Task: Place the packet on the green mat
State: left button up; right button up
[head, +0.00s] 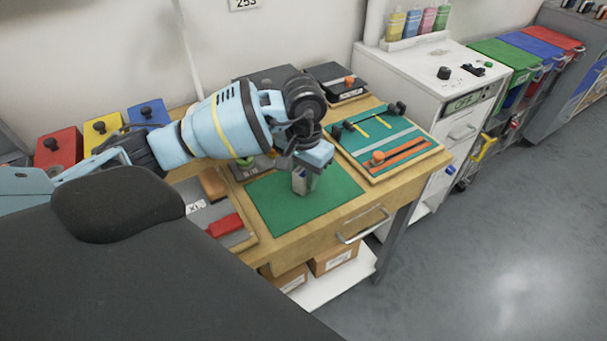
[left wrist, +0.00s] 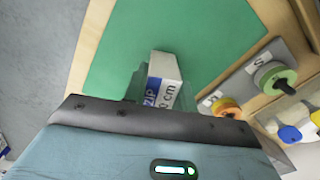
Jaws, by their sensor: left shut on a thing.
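The packet (left wrist: 163,84) is a small white box with blue print, reading "ZIP" and "cm" in the left wrist view. It also shows in the head view (head: 299,183), below my left gripper (head: 304,170). My left gripper is shut on the packet and holds it upright over the green mat (head: 322,197). The mat also fills much of the left wrist view (left wrist: 125,40). I cannot tell whether the packet's lower end touches the mat. My right gripper is not in view.
Right of the mat lies a board with a teal panel and tools (head: 385,140). Left of it is a grey tray with a red item (head: 225,225). Red, yellow and blue boxes (head: 102,132) stand at the back left. The mat's front area is clear.

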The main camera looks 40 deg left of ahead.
pick_arm(q)
jog(key=shift+f, duration=0.2)
jog(key=o, duration=1)
jog(key=shift+c, duration=0.2)
jog(key=shift+r, duration=0.2)
notch_tip(320, 180, up, 12)
jog(key=shift+r, duration=0.1)
